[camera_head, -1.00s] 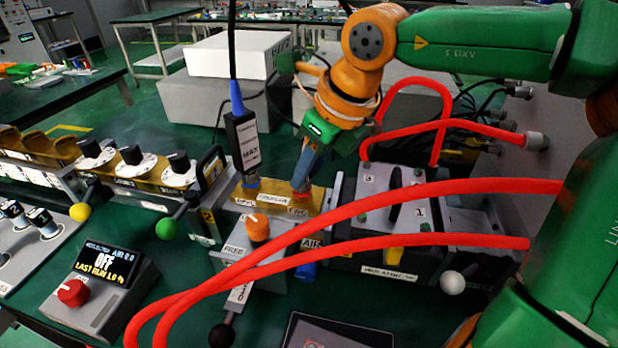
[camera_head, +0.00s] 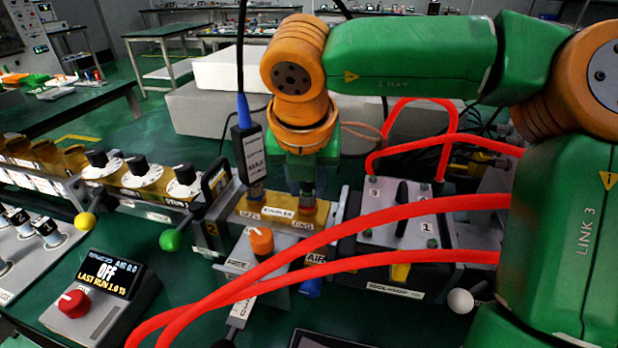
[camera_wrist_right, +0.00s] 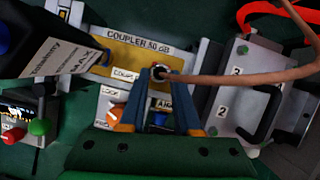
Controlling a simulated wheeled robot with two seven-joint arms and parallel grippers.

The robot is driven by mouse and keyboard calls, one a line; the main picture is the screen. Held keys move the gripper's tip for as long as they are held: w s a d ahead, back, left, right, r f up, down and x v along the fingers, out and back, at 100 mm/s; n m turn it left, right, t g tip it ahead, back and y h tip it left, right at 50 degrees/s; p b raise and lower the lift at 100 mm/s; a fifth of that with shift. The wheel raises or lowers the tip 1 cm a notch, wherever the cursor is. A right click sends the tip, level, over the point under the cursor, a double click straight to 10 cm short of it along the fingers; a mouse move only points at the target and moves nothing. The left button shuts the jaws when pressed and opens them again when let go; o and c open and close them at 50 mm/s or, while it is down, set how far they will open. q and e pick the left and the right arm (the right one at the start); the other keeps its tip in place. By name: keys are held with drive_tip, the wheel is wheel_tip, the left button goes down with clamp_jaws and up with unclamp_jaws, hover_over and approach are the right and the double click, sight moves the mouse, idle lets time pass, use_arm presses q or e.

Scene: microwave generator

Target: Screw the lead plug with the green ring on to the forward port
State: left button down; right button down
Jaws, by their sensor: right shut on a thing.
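The coupler (camera_head: 283,214) is a gold block with two ports on top, the right one labelled FWD. My right gripper (camera_head: 307,198) points down over this forward port, its fingers seen nearly edge-on. In the right wrist view, my right gripper (camera_wrist_right: 160,76) has its fingertips closed around the lead plug (camera_wrist_right: 161,72), at the coupler's right-hand port. A brown lead (camera_wrist_right: 230,78) runs off the plug to the right. The fingers hide much of the plug; I cannot make out its green ring or how deep it sits. My left gripper is not in view.
A black sensor with a blue-ended cable (camera_head: 248,150) stands on the port just left of the gripper. Red hoses (camera_head: 420,212) arch across the front right. The isolator (camera_head: 395,220) stands at the right. A control box (camera_head: 103,290) with a red knob sits front left.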

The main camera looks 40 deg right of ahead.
drive_tip(key=m+p, duration=0.1)
drive_tip(key=m, duration=0.1)
drive_tip(key=m+g+h+p, duration=0.1)
drive_tip(key=m, duration=0.1)
drive_tip(key=shift+w+a+r+p, duration=0.1)
drive_tip(key=shift+a+p, duration=0.05)
drive_tip(key=shift+p, duration=0.25)
drive_tip(key=shift+w+m+g+p, duration=0.15)
drive_tip(key=shift+m+g+p, duration=0.45)
drive_tip(key=shift+m+p, duration=0.45)
drive_tip(key=shift+f, duration=0.2)
drive_tip(key=c, duration=0.6)
unclamp_jaws()
drive_tip(key=shift+r, duration=0.1)
drive_tip(key=shift+a+r, duration=0.2)
drive_tip(key=shift+r, duration=0.2)
drive_tip(key=p+v, duration=0.5)
drive_tip(key=v, duration=0.1)
drive_tip(key=shift+a, duration=0.2)
